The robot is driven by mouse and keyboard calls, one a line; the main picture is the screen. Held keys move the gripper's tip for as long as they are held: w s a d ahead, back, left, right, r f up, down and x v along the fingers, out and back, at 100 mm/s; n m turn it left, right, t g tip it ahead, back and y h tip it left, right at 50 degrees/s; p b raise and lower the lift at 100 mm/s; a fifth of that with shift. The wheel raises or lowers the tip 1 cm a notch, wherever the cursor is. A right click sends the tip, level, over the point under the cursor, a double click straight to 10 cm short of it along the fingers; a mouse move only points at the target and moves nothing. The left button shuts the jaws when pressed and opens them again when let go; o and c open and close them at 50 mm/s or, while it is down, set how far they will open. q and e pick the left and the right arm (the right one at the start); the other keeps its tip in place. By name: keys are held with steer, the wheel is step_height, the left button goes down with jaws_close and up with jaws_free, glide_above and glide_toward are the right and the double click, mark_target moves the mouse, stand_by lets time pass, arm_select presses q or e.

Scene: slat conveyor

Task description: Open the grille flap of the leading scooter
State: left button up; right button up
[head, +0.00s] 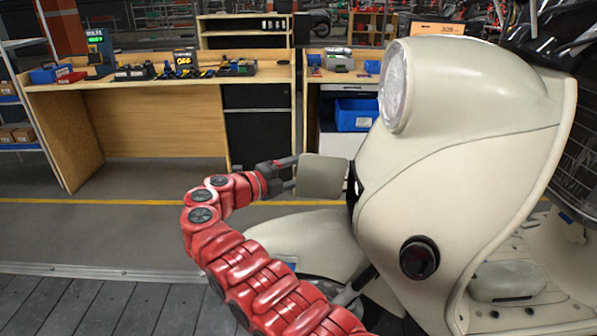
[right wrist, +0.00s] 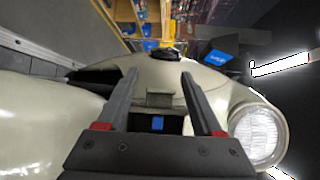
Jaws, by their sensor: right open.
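The cream scooter (head: 470,130) fills the right of the head view, with its round headlight (head: 393,88) facing left. A grey-beige flap (head: 322,176) stands out from its front, below the headlight, with a dark gap at its right edge. My right gripper (head: 294,173) is open at the flap's left edge; I cannot tell whether it touches. In the right wrist view the two fingers (right wrist: 160,75) are spread, with a small grey plate (right wrist: 158,99) and a dark opening with a blue patch between them. The headlight (right wrist: 257,132) is at the right there. My left gripper is not in view.
A wooden workbench (head: 160,84) with tools stands at the back left, and a blue bin (head: 355,115) sits right of it. The scooter's front fender (head: 310,242) bulges below the flap. The floor (head: 130,225) between bench and scooter is clear.

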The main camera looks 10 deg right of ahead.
steer(key=f+b+v, duration=0.1)
steer(key=b+v, duration=0.1)
steer(key=v, duration=0.9)
steer(key=shift+s+a+r, duration=0.3)
steer(key=shift+r, duration=0.1)
